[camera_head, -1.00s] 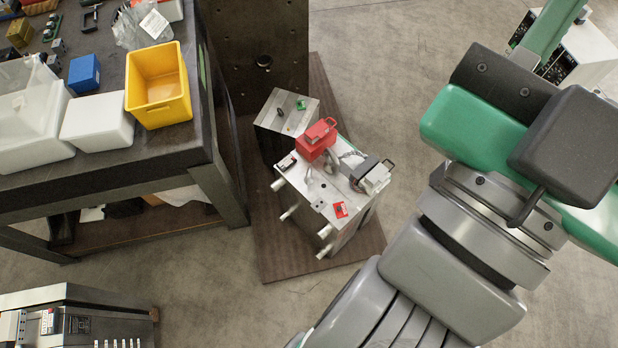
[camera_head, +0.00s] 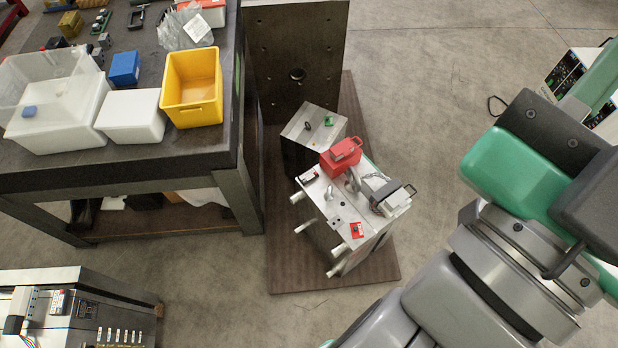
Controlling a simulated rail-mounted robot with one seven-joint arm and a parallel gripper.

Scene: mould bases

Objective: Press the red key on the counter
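A steel mould base (camera_head: 330,212) stands on a brown board on the floor near the middle. A small red piece with a dark part (camera_head: 357,229) sits on its top near the front. A small dark and pale device (camera_head: 309,177) sits at the top's left corner. Either could be the counter; I cannot make out a red key at this size. A red block with a handle (camera_head: 341,157) sits at the top's back edge. My arm (camera_head: 500,240) fills the right side. My gripper is not in view.
A dark workbench (camera_head: 120,172) at left holds a yellow bin (camera_head: 192,118), white boxes and a blue block (camera_head: 125,68). A second metal block (camera_head: 313,125) and a tall dark plate (camera_head: 297,40) stand behind the mould base. A control panel (camera_head: 80,300) is at lower left.

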